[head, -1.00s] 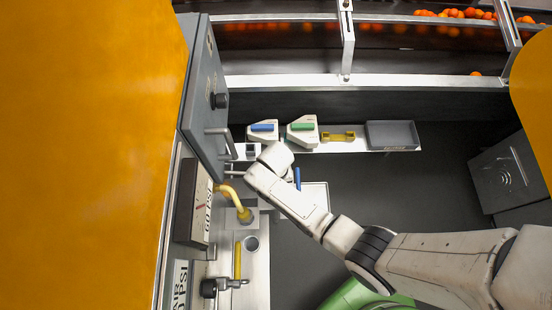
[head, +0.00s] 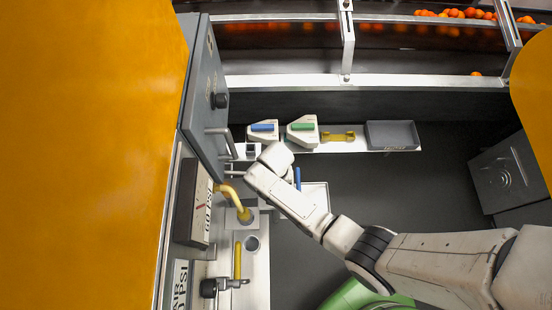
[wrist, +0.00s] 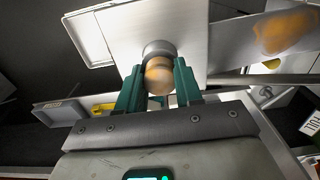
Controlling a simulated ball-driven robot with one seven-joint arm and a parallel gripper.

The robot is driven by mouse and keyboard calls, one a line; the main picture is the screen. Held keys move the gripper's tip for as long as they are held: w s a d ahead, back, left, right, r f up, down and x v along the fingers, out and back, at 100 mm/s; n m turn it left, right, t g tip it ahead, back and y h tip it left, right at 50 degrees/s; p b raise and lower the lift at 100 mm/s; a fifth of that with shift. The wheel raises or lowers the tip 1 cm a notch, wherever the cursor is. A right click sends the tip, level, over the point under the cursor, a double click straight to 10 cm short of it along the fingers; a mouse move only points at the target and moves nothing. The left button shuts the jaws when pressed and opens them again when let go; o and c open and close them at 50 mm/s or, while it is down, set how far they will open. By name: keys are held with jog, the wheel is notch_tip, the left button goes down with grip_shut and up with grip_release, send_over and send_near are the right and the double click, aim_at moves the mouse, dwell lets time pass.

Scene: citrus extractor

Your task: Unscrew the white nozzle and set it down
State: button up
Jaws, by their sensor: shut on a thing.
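In the wrist view, my gripper (wrist: 159,78) has its two green fingers shut on a round, tan-orange piece (wrist: 159,72). The piece sits against a grey collar (wrist: 158,48) on a pale metal plate (wrist: 200,30). Its colour is blotchy, so I cannot tell for sure that it is the white nozzle. No gap shows between the piece and the collar. In the head view, my gripper and the piece are hidden behind my own wrist.
Dark floor lies to the right.

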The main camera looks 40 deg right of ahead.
jog(key=shift+n, duration=0.9)
jog(key=shift+n, duration=0.8)
jog(key=shift+n, duration=0.9)
jog(key=shift+n, duration=0.8)
